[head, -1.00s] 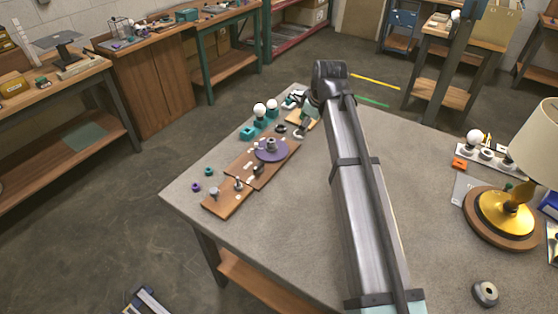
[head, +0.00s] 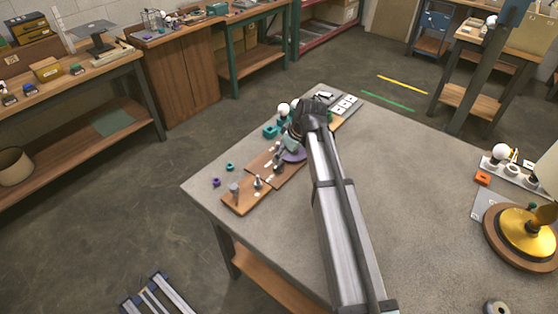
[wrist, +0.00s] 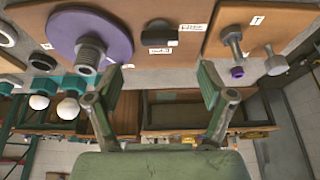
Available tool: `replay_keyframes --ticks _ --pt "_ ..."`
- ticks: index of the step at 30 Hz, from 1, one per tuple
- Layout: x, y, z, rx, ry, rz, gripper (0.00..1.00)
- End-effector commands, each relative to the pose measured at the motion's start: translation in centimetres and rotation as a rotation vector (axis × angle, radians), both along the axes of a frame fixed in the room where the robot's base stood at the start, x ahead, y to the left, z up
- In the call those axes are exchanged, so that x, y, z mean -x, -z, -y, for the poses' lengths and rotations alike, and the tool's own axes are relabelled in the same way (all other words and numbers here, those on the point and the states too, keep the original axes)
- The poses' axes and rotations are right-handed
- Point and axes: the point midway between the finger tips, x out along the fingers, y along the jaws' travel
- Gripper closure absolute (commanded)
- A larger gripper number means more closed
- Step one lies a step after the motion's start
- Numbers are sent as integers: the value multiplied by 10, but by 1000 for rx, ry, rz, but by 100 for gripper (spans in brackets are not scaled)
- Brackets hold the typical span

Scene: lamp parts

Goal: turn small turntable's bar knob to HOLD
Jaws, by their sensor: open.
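The purple turntable disc (wrist: 92,36) with a grey threaded post sits on a wooden board, at the left of the wrist view. In the head view the disc (head: 294,156) is partly hidden by my arm. The dark bar knob (wrist: 160,32) sits beside the disc on the same board. Small white labels are near it, one to its right (wrist: 193,27) that seems to read HOLD and one below it (wrist: 159,50). My gripper (wrist: 160,72) is open and empty, its fingertips apart on either side of the knob's line and not touching it.
Another board (head: 246,196) with upright metal posts adjoins the turntable board. White bulbs on teal holders (wrist: 70,106) stand close to the disc. A gold lamp base (head: 525,232) stands at the right.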

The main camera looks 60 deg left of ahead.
Motion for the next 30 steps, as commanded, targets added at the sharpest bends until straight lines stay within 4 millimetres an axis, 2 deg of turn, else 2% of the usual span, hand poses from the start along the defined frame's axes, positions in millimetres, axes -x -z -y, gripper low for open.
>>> replay_keyframes --ticks 6,12,17,25,30 --pt "7 36 -15 2 -1 0 19" --pt "10 57 -22 1 -1 1 19" --pt "11 64 -24 0 0 1 19" --pt "11 65 -24 -1 -1 1 19" --pt "11 65 -25 -1 -1 1 79"
